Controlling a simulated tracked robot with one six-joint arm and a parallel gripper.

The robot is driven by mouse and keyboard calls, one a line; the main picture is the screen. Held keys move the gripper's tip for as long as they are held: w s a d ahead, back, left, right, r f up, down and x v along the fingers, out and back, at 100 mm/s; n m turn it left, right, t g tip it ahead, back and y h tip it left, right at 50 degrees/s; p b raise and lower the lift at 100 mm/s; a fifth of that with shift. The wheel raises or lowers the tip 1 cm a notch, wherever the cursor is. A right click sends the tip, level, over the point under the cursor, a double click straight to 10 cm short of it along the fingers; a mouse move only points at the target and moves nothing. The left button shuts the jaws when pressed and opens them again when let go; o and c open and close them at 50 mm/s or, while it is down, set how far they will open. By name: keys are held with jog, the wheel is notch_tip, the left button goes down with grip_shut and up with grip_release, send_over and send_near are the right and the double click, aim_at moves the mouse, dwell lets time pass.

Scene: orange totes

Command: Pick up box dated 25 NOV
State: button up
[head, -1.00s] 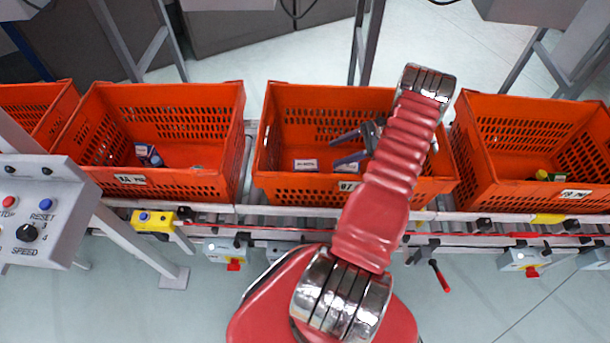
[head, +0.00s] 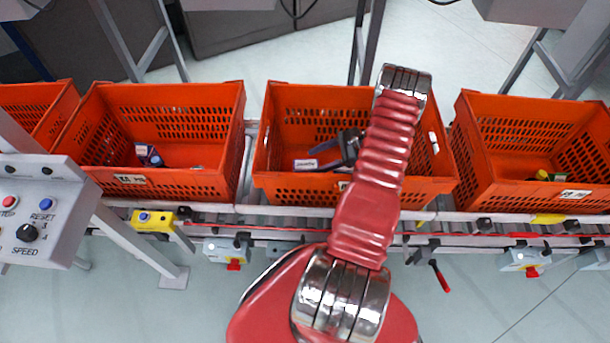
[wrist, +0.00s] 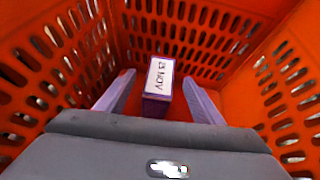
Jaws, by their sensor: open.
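A small box (wrist: 158,84) with a white top label reading 25 NOV and purple sides stands in an orange tote in the wrist view. My gripper (wrist: 156,88) is open, with one purple finger on each side of the box and a gap on both sides. In the head view the box (head: 306,164) shows as a white label at the left inside the middle tote (head: 270,150). There my gripper (head: 322,157) is down inside that tote, its fingers reaching left towards the box. My arm hides the tote's right part.
The perforated tote walls (wrist: 245,30) rise close around my gripper. Another tote (head: 215,185) on the left holds a blue and white item (head: 149,155). A right tote (head: 540,195) holds a dark and yellow item (head: 543,175). All stand on a roller conveyor.

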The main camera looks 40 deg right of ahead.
aim_at(309, 164)
dwell(0.3)
jog(key=shift+f+x, duration=0.2)
jog(key=shift+x, duration=2.5)
jog(key=shift+d, duration=0.2)
jog(key=shift+c, duration=0.2)
grip_shut()
